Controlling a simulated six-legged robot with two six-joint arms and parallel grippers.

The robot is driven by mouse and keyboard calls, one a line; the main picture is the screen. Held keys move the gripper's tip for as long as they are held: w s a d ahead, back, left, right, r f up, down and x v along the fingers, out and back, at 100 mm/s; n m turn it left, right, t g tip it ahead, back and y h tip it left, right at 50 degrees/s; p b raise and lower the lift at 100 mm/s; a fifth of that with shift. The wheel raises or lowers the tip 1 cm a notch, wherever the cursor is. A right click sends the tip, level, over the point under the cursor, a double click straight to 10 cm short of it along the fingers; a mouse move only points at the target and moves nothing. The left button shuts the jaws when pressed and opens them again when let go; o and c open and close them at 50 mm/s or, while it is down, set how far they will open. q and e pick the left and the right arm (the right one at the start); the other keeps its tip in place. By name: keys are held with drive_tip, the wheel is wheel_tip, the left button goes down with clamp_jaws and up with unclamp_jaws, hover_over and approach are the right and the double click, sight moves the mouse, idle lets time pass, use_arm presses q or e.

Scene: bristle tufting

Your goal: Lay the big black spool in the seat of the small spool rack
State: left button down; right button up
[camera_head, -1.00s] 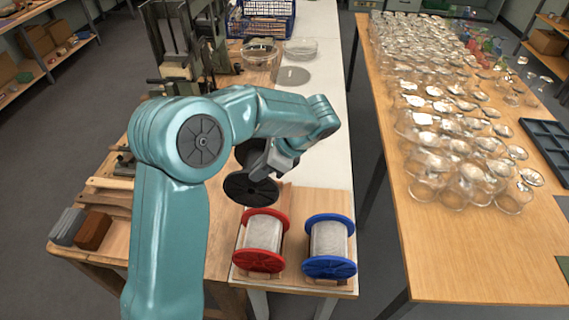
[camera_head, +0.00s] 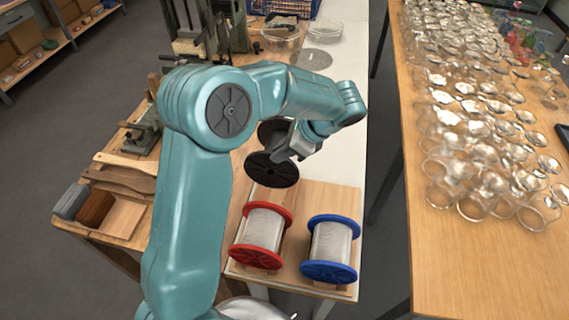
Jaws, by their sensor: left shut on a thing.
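The big black spool (camera_head: 272,170) is held in my left gripper (camera_head: 290,147), which is shut on it. The spool is above the back of a wooden board, its near flange facing me; its core is mostly hidden by the gripper. The small spool rack (camera_head: 308,192) appears to be this board at the bench end. It carries a red-flanged spool (camera_head: 262,237) and a blue-flanged spool (camera_head: 331,249), both wound with pale thread. The seat for the black spool cannot be made out. My right gripper is not in view.
Wooden brush backs (camera_head: 125,172) and small blocks (camera_head: 95,206) lie at the bench's left. A dark machine (camera_head: 205,30) and clear bowls (camera_head: 282,40) stand behind. A table of glassware (camera_head: 470,130) is across an aisle on the right.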

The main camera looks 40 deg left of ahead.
use_arm(q)
drive_tip(key=b, duration=0.2)
hover_over(282, 184)
drive_tip(key=f, duration=0.4)
drive_tip(key=shift+w+a+f, duration=0.1)
drive_tip(key=shift+a+f, duration=0.1)
drive_tip(key=shift+a, duration=0.15)
drive_tip(key=shift+d+f, duration=0.1)
drive_tip(key=shift+f, duration=0.25)
drive_tip(key=shift+f+b, duration=0.25)
drive_tip(key=shift+b, duration=0.15)
wheel_tip(282, 184, down, 4)
drive_tip(key=b, duration=0.3)
drive_tip(key=shift+r, duration=0.15)
drive_tip(key=shift+f+b, duration=0.9)
drive_tip(key=shift+f, duration=0.6)
drive_tip(key=shift+f+b, duration=0.3)
drive_tip(key=shift+f, duration=0.25)
drive_tip(key=c, duration=0.7)
unclamp_jaws()
drive_tip(key=shift+f, duration=0.1)
